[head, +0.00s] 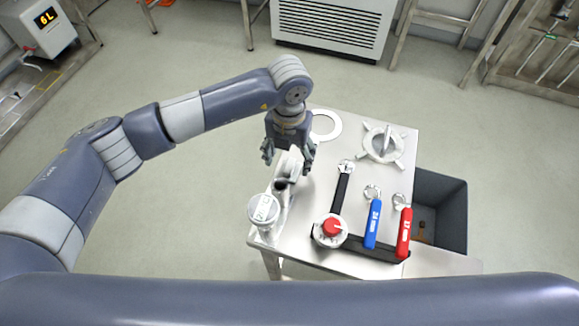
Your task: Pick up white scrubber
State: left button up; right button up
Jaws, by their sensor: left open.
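My left gripper (288,160) comes down over the left side of a metal table (318,190). Its fingers are open, one on each side of a white and grey piece (288,168), which they partly hide. I cannot tell whether they touch it. Just in front of it are a dark opening and a white round-topped piece (264,209) with a label, near the table's left edge. I cannot tell which of these pale parts is the white scrubber, or whether they are joined. My right gripper is not in view.
On the table are a flat white ring (336,124), a spoked metal piece (397,156), a black bar with a red knob (333,227), a blue-handled tool (373,223) and a red-handled tool (404,232). A dark bin (455,215) stands right. Open floor lies left.

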aim_at(289, 165)
pick_arm(q)
jog(key=shift+s+f, duration=0.1)
jog(key=shift+f, duration=1.7)
jog(key=c, duration=1.1)
jog(key=shift+o, duration=0.2)
notch_tip(289, 165, up, 10)
jog(key=shift+r+b, duration=0.1)
jog(key=shift+b, duration=0.4)
jog(key=o, duration=0.4)
jog(key=c, duration=0.4)
jog(key=shift+d, duration=0.1)
